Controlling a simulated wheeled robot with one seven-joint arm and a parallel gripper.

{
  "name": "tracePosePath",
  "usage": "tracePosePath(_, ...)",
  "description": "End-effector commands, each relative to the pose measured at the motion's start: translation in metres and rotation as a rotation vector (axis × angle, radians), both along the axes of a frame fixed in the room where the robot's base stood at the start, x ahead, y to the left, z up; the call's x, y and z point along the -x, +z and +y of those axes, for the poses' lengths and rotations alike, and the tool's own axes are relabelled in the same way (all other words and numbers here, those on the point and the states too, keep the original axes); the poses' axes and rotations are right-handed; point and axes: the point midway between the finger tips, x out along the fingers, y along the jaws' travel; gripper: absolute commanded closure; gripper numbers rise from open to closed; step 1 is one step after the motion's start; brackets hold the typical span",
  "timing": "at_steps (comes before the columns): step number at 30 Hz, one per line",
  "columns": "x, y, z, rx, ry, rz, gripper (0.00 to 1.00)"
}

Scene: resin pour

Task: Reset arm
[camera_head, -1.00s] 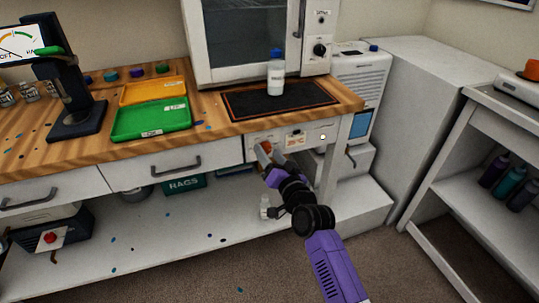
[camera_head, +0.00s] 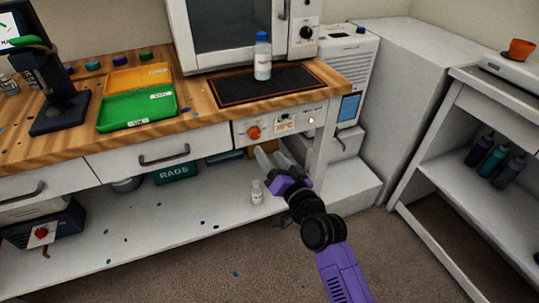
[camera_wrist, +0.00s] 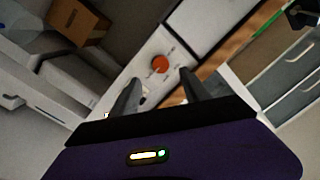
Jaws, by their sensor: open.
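My gripper (camera_head: 272,158) is open and empty in the head view, in front of the bench's control panel and a little below it. The panel carries an orange-red knob (camera_head: 254,133) and a small lit display (camera_head: 285,124). In the wrist view, my gripper's two fingers (camera_wrist: 155,88) stand apart with nothing between them. The orange knob (camera_wrist: 160,64) shows just beyond the fingertips, and there is a visible gap between it and the fingers in the head view.
A white bottle with a blue cap (camera_head: 263,58) stands on the black mat (camera_head: 228,97). Green (camera_head: 137,110) and orange (camera_head: 138,79) trays lie left. A small white bottle (camera_head: 257,192) stands on the lower shelf. A grey cabinet (camera_head: 400,80) and side shelf (camera_head: 455,178) stand right. Carpet in front is clear.

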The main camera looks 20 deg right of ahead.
Motion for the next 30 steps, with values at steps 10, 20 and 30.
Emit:
tracePosePath(10,0.000,0.012,-0.005,0.024,-0.020,-0.035,0.45)
tracePosePath(20,0.071,0.032,-0.018,0.176,-0.117,-0.139,0.45)
tracePosePath(30,0.206,0.009,-0.013,0.347,-0.162,-0.106,0.45)
